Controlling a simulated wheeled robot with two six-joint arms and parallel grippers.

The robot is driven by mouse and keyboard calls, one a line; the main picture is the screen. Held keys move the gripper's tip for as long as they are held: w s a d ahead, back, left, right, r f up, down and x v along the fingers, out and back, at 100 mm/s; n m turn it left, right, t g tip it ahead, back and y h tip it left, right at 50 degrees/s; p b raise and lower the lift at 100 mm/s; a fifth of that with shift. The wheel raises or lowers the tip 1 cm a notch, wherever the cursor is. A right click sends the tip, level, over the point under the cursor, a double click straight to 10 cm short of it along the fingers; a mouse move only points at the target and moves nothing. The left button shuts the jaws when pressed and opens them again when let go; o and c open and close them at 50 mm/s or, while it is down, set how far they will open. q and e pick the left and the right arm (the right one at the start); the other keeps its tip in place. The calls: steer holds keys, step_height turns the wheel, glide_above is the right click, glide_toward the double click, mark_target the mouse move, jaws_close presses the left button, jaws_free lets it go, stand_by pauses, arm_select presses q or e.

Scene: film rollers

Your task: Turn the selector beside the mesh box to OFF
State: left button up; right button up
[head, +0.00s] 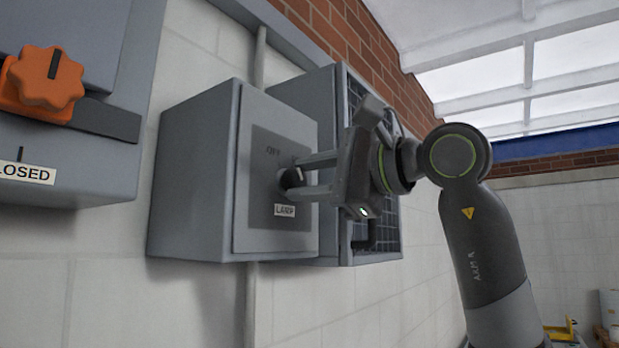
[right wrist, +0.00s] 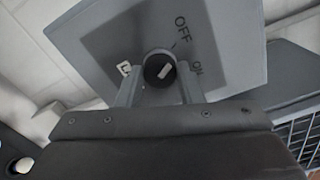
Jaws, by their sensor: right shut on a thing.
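The selector (head: 291,178) is a dark round knob on the dark plate of a grey box, with a "LAMP" label below it and "OFF" lettering above. In the right wrist view the selector (right wrist: 158,66) carries a short pale mark that slants up to the right; OFF and ON are printed beside it. I cannot tell exactly which word the mark points at. My right gripper (head: 293,178) has its two fingers on either side of the knob and is shut on it. The mesh box (head: 391,238) stands just right of the selector's box, partly behind my gripper. My left gripper is out of view.
An orange knob (head: 47,78) on a grey cabinet with a "CLOSED" label, partly cut off, is at the left edge. A conduit (head: 260,57) runs up the white block wall (head: 110,270). Yellow items (head: 562,330) lie far off at the lower right.

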stand_by(0.3)
steer(key=o, duration=1)
steer(key=shift+c, duration=0.2)
steer(key=b+v, duration=0.6)
steer(key=v, duration=1.1)
steer(key=shift+s+d, duration=0.15)
